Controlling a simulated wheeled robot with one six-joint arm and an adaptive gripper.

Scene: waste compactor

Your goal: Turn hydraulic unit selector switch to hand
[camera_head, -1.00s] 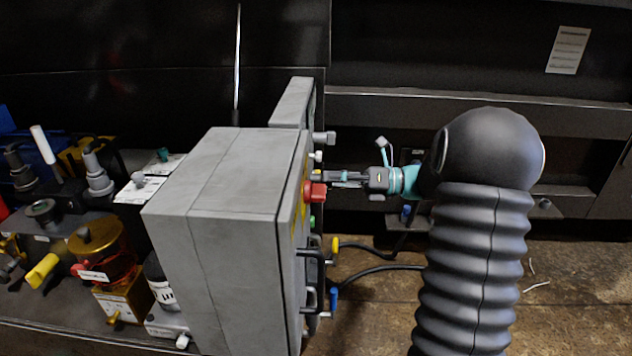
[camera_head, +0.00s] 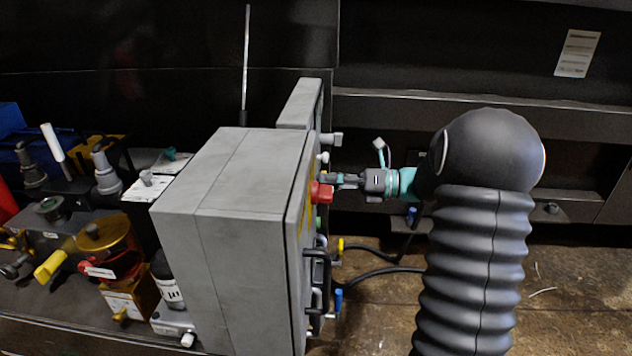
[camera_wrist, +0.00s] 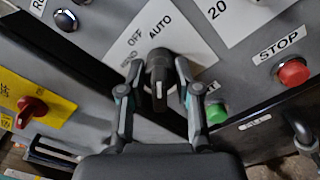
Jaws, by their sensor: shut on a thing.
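The selector switch (camera_wrist: 160,72) is a black knob on a white plate in the wrist view. A pale mark shows on the knob's near end, between the fingers. In the head view, my gripper (camera_head: 330,180) reaches the front face of the grey control box (camera_head: 225,170) from the right. The switch itself cannot be made out there.
A red STOP button (camera_wrist: 293,72) and a green button (camera_wrist: 216,113) sit right of the switch. A red rotary switch on a yellow plate (camera_wrist: 30,108) is at left, with a black button (camera_wrist: 66,20) above. Black handles (camera_head: 318,275) project below my gripper.

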